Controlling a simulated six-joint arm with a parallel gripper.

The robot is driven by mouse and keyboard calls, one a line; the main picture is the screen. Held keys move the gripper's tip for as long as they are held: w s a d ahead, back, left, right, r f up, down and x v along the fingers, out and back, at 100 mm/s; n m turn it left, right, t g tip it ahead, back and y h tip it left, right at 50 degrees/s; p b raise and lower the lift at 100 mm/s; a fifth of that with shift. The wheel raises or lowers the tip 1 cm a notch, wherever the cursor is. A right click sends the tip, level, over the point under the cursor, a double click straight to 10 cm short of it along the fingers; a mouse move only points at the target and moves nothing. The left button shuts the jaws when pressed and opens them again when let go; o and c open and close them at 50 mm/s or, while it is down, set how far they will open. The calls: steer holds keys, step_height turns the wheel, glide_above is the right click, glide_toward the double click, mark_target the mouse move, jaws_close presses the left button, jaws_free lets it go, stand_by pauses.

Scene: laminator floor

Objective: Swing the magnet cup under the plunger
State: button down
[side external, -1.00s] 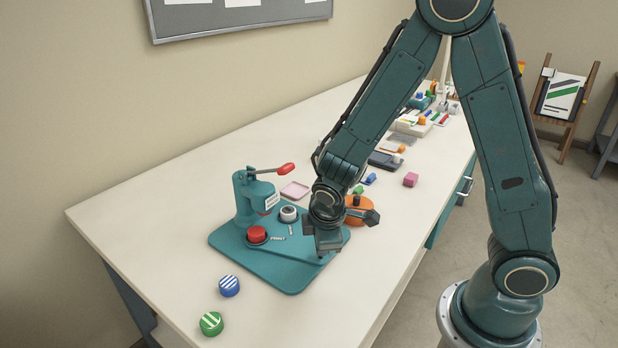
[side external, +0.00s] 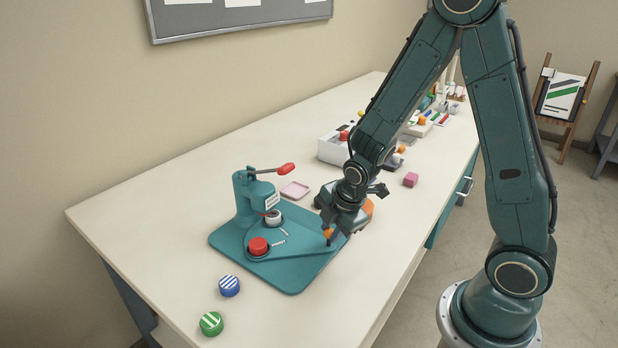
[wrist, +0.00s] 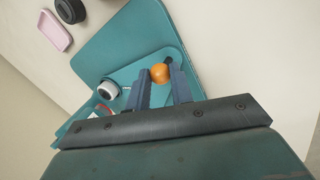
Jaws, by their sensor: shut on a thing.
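A teal button press (side external: 243,204) stands on a teal base plate (side external: 291,284). Its swing plate (side external: 300,252) carries a cup with a red disc (side external: 258,245), at the front beside a label like "PRINT", and a pale, dark-centred cup (side external: 273,217). The pale cup, seemingly the magnet cup, sits at or just beside the spot below the plunger head (side external: 267,197); exact alignment is unclear. It also shows in the wrist view (wrist: 108,89). My gripper (side external: 330,236) is shut on the swing plate's orange knob (wrist: 160,73), with its fingers either side.
The red-tipped lever (side external: 285,169) is raised. A pink tray (side external: 294,191) lies behind the press; a white box (side external: 333,148) and pink block (side external: 411,180) stand farther back. Blue (side external: 229,286) and green (side external: 211,323) striped buttons lie at the front left.

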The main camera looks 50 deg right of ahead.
steer(key=shift+w+d+n+y, duration=0.35)
steer(key=shift+d+n, duration=0.3)
steer(key=shift+n, duration=0.2)
steer(key=shift+w+d+n+y, duration=0.3)
steer(key=shift+d+n, duration=0.3)
steer(key=shift+n, duration=0.25)
steer(key=shift+w, duration=0.15)
steer(key=c, duration=1.2)
jaws_free()
steer(key=shift+c, duration=0.2)
steer(key=v, duration=1.3)
steer(key=shift+s+r, duration=0.3)
steer(key=shift+r, duration=0.05)
